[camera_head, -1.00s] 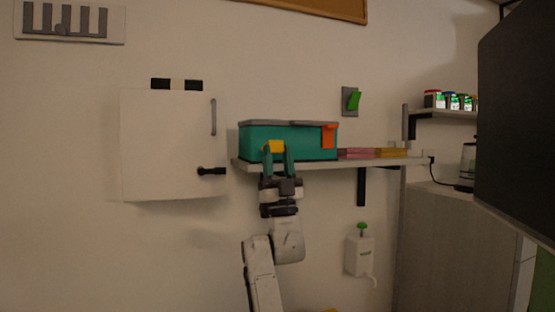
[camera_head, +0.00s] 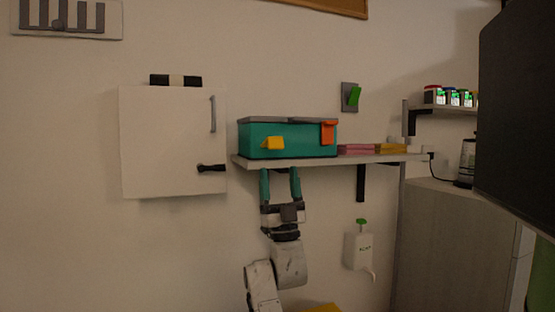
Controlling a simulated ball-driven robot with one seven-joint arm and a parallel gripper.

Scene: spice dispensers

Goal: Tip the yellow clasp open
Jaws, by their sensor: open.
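The yellow clasp (camera_head: 272,143) is on the front of a teal box (camera_head: 301,143) with a grey lid (camera_head: 287,120). The clasp sticks out from the box front, tilted away from it. An orange clasp (camera_head: 328,133) on the right of the same box lies flat up against the lid edge. The box stands on a wall shelf (camera_head: 380,159). My gripper (camera_head: 279,172) is below the yellow clasp, its two teal fingers pointing up, apart and empty. The fingertips are below the shelf's front edge, clear of the clasp.
A white wall cabinet (camera_head: 165,145) with a black handle (camera_head: 211,168) is to the left. Pink and yellow flat items (camera_head: 357,149) lie right of the box. A shelf bracket (camera_head: 361,183) and a white dispenser (camera_head: 359,251) are to the right. The wall below left is clear.

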